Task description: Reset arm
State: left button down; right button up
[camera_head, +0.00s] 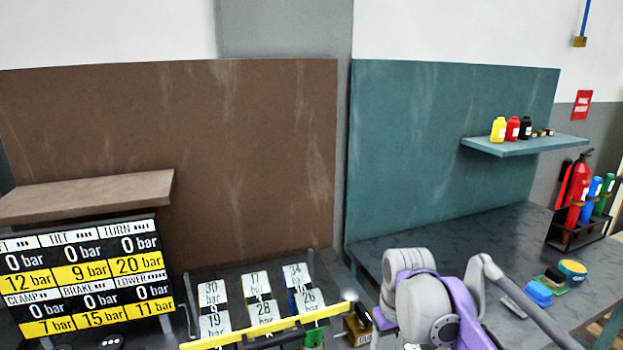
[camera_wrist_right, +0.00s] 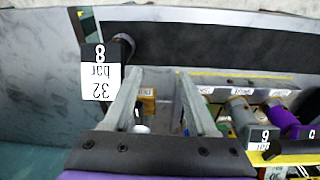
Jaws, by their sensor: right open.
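My right arm (camera_head: 440,305), grey and purple, comes in at the lower right of the head view, over the front of the dark bench; its gripper cannot be made out there. In the right wrist view, my right gripper (camera_wrist_right: 160,76) has its two fingers spread with nothing gripped between them. A brass-coloured part (camera_wrist_right: 147,102) shows beyond the gap. A black block with a white tag (camera_wrist_right: 100,82), reading 8 and 32 bar upside down, is just left of the fingers. My left gripper is in neither view.
A pressure board (camera_head: 85,275) stands at the left. Several white number cards (camera_head: 258,285) stand behind a yellow bar (camera_head: 265,331). A blue item (camera_head: 538,292) and a fire extinguisher (camera_head: 578,185) are at the right. The right bench (camera_head: 480,240) has clear room at its back.

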jog(key=s+d+f+m+t, duration=0.1)
jog(key=s+f+t, duration=0.1)
jog(key=s+f, duration=0.4)
jog(key=s+d+f+m+t, duration=0.1)
jog(key=s+f, duration=0.5)
jog(key=s, duration=0.9)
jog(key=shift+f+m+t, duration=0.25)
jog(key=shift+m+t, duration=0.35)
jog(key=shift+t, duration=0.1)
jog(key=shift+d, duration=0.1)
